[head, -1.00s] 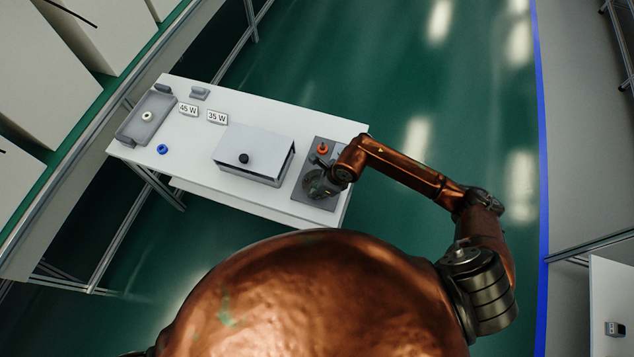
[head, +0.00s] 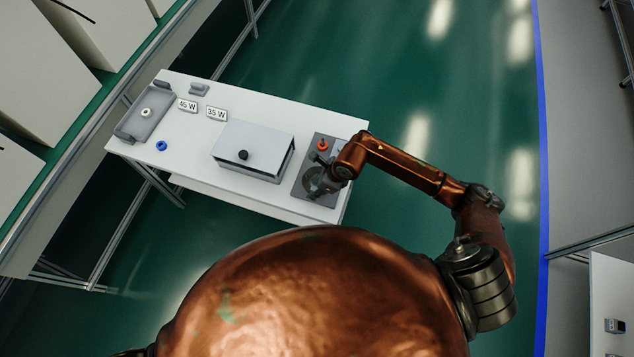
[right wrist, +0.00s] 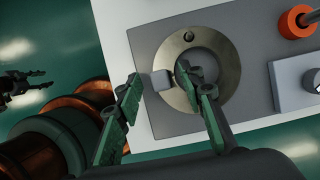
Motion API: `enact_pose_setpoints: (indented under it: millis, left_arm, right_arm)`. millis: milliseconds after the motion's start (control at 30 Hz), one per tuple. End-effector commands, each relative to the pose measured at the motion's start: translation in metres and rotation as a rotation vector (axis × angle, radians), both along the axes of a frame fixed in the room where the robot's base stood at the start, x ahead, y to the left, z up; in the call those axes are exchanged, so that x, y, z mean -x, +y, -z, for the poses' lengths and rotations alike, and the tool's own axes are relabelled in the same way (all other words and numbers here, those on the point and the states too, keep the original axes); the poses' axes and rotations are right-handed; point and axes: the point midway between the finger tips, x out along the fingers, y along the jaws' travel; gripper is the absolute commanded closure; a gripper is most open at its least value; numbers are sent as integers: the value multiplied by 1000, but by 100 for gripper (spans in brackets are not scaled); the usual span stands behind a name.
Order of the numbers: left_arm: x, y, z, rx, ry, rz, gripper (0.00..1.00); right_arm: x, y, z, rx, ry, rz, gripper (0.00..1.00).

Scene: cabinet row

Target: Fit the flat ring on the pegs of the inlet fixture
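The flat ring (right wrist: 233,62) is a brassy metal ring lying flat-looking over the grey inlet fixture plate (right wrist: 256,95). A round peg head (right wrist: 189,36) shows at its upper part; other pegs are hidden or not distinguishable. A small grey block (right wrist: 162,80) is at the ring's left edge. My right gripper (right wrist: 158,78) has its green fingers apart, one left of the block and one across the ring's left band and opening. In the head view, my right gripper (head: 322,170) is over the fixture (head: 325,143). My left gripper (right wrist: 42,80) shows at the right wrist view's left edge, fingers apart and empty.
An orange-red collar (right wrist: 298,22) and a grey knob block (right wrist: 299,80) stand right of the ring. On the white table (head: 200,150) are a grey box with a black knob (head: 262,146), a blue ring (head: 162,146) and a grey tray (head: 130,127).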

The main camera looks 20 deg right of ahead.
Motion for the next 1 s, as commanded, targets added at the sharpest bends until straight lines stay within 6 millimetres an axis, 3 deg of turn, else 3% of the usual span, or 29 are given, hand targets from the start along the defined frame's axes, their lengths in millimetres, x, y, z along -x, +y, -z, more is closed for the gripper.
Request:
enact_pose_setpoints:
  millis: [333,700,1000]
  left_arm:
    - [1,2,0,-2,1,0,60]
    - [0,1,0,0,0,0,60]
    - [0,0,0,0,0,0,60]
  right_arm:
    - [2,-4,-10,0,-1,0,64]
    - [17,-28,-78,2,-3,-1,64]
    - [25,-38,-109,1,-1,0,64]
